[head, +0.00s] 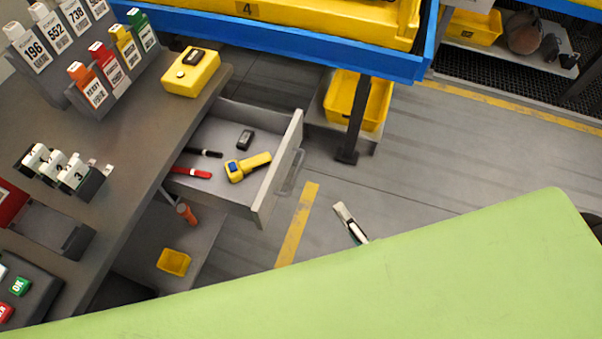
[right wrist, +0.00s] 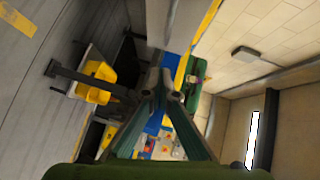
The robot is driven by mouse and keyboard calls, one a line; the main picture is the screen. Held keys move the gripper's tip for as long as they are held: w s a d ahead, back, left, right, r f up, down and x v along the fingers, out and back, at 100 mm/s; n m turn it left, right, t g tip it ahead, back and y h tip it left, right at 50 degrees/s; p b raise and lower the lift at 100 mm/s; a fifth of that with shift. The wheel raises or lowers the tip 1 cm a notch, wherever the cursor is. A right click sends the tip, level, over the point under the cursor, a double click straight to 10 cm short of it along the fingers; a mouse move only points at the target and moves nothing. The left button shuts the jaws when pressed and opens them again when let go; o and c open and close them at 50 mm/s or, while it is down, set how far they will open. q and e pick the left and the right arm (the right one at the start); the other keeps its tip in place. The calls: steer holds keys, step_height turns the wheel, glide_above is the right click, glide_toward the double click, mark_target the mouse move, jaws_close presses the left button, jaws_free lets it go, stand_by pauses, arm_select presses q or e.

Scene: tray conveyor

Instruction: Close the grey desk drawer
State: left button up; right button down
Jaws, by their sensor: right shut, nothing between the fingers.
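The grey desk drawer (head: 277,176) is pulled out of the desk in the head view, with its front panel and handle facing right. Inside lie a yellow tool, a small black item, a red marker and a black marker. My right gripper (head: 341,209) is to the right of the drawer front, apart from it, above the floor in the picture. Its fingers are shut and empty; they also show in the right wrist view (right wrist: 169,92). The drawer is not recognisable in the right wrist view. My left gripper is out of view.
The desk top (head: 130,125) holds a yellow box (head: 191,73), label holders and buttons. A blue-edged conveyor with yellow trays (head: 330,22) runs behind, on a dark post (head: 353,125). A small yellow bin (head: 173,262) sits below the drawer.

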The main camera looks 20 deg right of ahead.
steer(key=a+r+p+x, duration=0.1)
steer(key=a+x, duration=0.1)
steer(key=x, duration=1)
steer(key=shift+a+p, duration=0.35)
steer(key=shift+a, duration=0.1)
steer(key=shift+w+f, duration=0.1)
steer(key=shift+w, duration=0.05)
